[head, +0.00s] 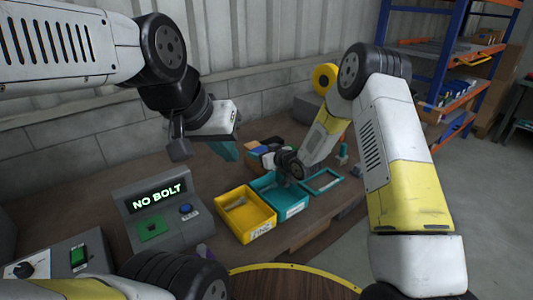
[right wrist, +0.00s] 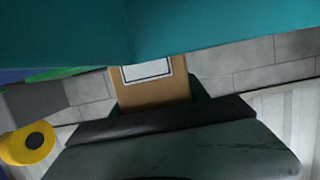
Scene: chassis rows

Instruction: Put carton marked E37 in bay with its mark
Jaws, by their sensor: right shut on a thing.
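The brown carton (right wrist: 152,92) with a white, dark-bordered label shows in the right wrist view. The label is cut off, so no mark can be read. My right gripper (head: 290,166) is shut on the carton, down at the teal bin (head: 291,211). The carton is not clear in the head view. In the right wrist view a large teal surface covers the top and hides part of the carton. My left gripper (head: 223,150) hangs above the back of the bench, away from the bins; its jaw opening is unclear. No bay marked E37 is readable.
A yellow bin (head: 232,224) stands left of the teal bin, and a teal-rimmed frame (head: 336,181) to its right. Several small coloured items (head: 262,150) lie behind. A NO BOLT console (head: 160,215) stands at left. A yellow roll (head: 325,77) is by the wall.

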